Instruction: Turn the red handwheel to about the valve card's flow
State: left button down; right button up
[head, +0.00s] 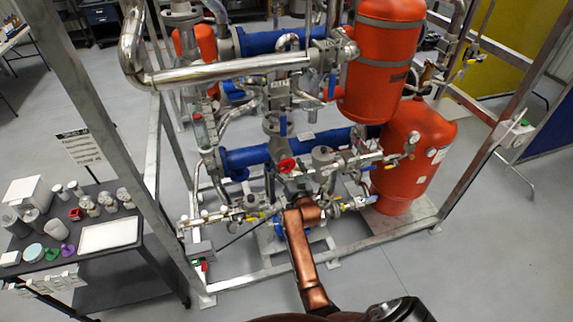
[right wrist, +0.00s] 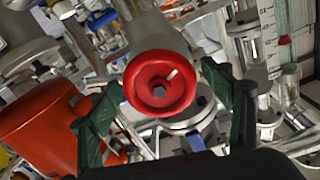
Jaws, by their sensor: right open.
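The red handwheel (head: 287,164) sits on the pipework in the middle of the skid, in the head view. In the right wrist view the red handwheel (right wrist: 160,84) faces the camera, with a white mark on its upper right and a nut at its centre. My right gripper (right wrist: 162,92) is open, one finger on each side of the wheel, with visible gaps between fingers and rim. In the head view my right gripper (head: 298,188) is just below the wheel, mostly hidden by my copper arm. Which sign is the valve card I cannot tell. My left gripper is not in view.
A clear tube gauge (head: 198,125) stands left of the wheel; a scaled gauge (right wrist: 286,40) shows in the wrist view. Orange tanks (head: 404,150), pipes and steel frame posts crowd the arm. A sign (head: 78,147) with unreadable text stands behind the black cart (head: 125,262).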

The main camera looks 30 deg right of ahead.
jog(key=c, duration=1.2)
jog(key=shift+o, duration=0.2)
jog(key=shift+r+n+p, duration=0.1)
jog(key=shift+n+p, duration=0.5)
jog(key=shift+n, duration=0.2)
jog(key=o, duration=1.2)
jog(key=shift+c, duration=0.2)
jog(key=shift+s, duration=0.1)
